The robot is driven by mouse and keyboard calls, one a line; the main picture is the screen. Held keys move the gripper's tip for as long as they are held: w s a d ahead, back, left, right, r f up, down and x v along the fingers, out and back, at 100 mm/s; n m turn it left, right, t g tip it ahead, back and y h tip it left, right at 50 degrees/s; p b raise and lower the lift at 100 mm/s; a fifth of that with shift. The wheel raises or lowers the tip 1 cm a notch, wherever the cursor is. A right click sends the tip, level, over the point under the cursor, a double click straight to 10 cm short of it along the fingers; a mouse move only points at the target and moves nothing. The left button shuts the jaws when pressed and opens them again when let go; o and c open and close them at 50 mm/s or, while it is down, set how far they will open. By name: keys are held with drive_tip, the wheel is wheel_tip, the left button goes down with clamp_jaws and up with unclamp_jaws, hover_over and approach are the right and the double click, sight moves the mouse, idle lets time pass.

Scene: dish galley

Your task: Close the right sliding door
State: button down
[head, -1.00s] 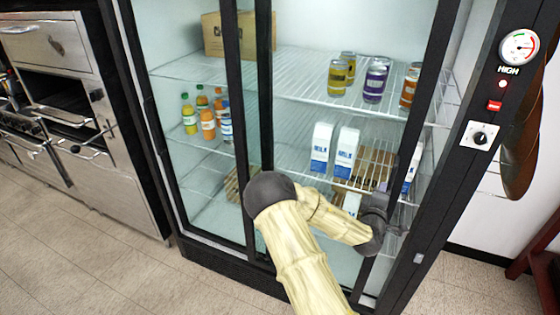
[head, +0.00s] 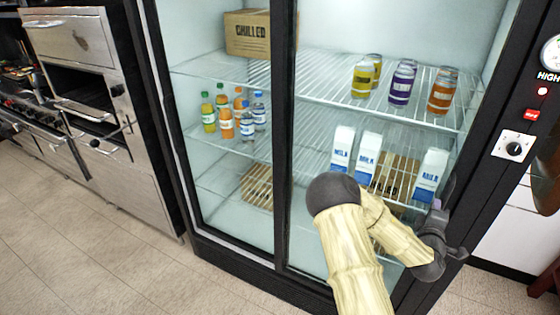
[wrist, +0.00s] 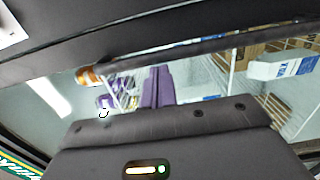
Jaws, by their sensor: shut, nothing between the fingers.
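The right sliding door (head: 284,150) of the black-framed glass-front fridge (head: 240,285) spans the right half of the opening. Its left upright overlaps the middle bar, and its right edge lies against the fridge's right frame; I see no clear gap there, though my arm hides the lower part. My gripper (head: 438,204) is at the door's right edge, partly hidden behind my wrist. In the wrist view, the purple fingers (wrist: 157,86) are together and empty, close to a dark bar and the glass. Contact with the door cannot be told.
Inside the fridge are milk cartons (head: 368,156), cans (head: 402,82), bottles (head: 227,122) and a cardboard box (head: 247,34). A control panel with a knob (head: 514,148) is on the right frame. A steel oven (head: 85,85) stands left. The tiled floor (head: 90,245) in front is clear.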

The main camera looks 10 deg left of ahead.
drive_tip(key=shift+s+d, duration=0.1)
drive_tip(key=shift+d, duration=0.05)
drive_tip(key=s+a, duration=0.7)
drive_tip(key=s, duration=0.1)
drive_tip(key=shift+s+a, duration=0.3)
drive_tip(key=shift+a, duration=0.05)
drive_tip(key=shift+a, duration=0.1)
drive_tip(key=shift+s, duration=0.15)
idle(0.4)
